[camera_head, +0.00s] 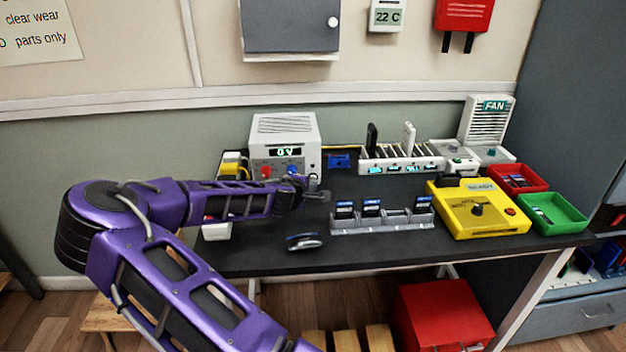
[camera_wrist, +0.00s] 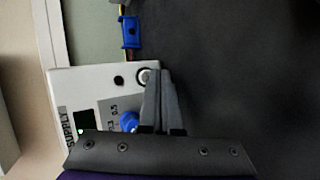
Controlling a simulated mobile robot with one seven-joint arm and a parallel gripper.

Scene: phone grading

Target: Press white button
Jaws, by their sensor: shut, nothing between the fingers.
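A white power supply box (camera_head: 285,145) stands at the back left of the dark table, with a lit "0V" display and red and blue knobs on its front. In the wrist view, the box (camera_wrist: 90,85) shows its blue knob (camera_wrist: 128,121) and a round white button (camera_wrist: 144,75) with a dark ring near one end of the panel. My gripper (camera_wrist: 160,75) is shut and empty, its fingertips right beside the button and partly overlapping it in the picture. I cannot tell whether they touch it. In the head view, my gripper (camera_head: 320,195) is in front of the box's right side.
A grey rack (camera_head: 383,226) with several phones stands in mid-table, and a phone-like object (camera_head: 303,242) lies near the front edge. A yellow tester (camera_head: 480,210), red tray (camera_head: 517,178) and green tray (camera_head: 553,213) are at right. A blue connector (camera_wrist: 130,32) sits beyond the box.

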